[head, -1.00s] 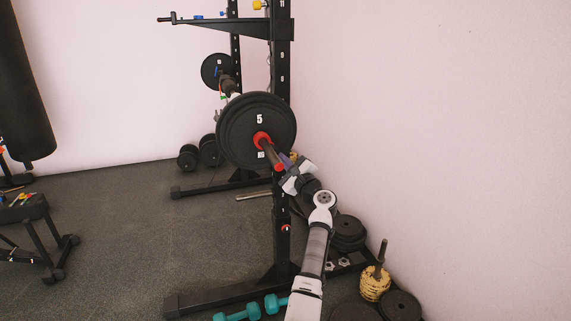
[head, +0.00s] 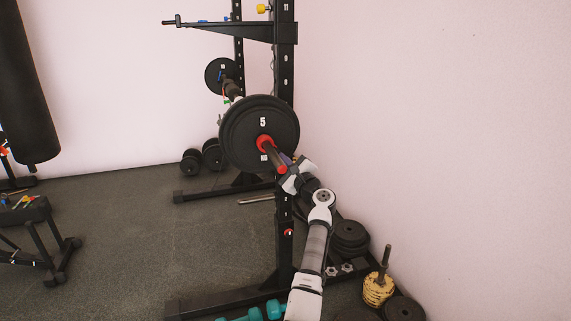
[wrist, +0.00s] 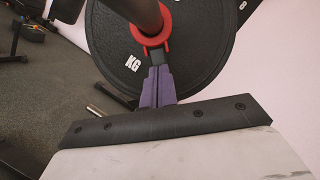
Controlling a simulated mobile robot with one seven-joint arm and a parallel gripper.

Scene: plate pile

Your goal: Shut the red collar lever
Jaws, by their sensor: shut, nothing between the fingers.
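The red collar (head: 265,143) sits around the bar sleeve against the outer face of the black plate (head: 240,126) marked 5. In the wrist view the red collar (wrist: 166,40) rings the dark sleeve (wrist: 138,12), with the plate (wrist: 205,62) behind it. I cannot tell the lever clearly from the collar body or how far it is swung. My gripper (head: 287,159) is beside the sleeve, to its right. In the wrist view my gripper (wrist: 156,72) has its purple fingers together and empty, with tips just below the collar. I cannot tell whether they touch it.
The black rack upright (head: 286,75) stands by the plate. The wall (head: 430,120) is close on the right. Spare plates (head: 350,236) and a yellow plate stack (head: 377,290) lie on the floor right of my arm. Teal dumbbells (head: 274,309) are at the bottom.

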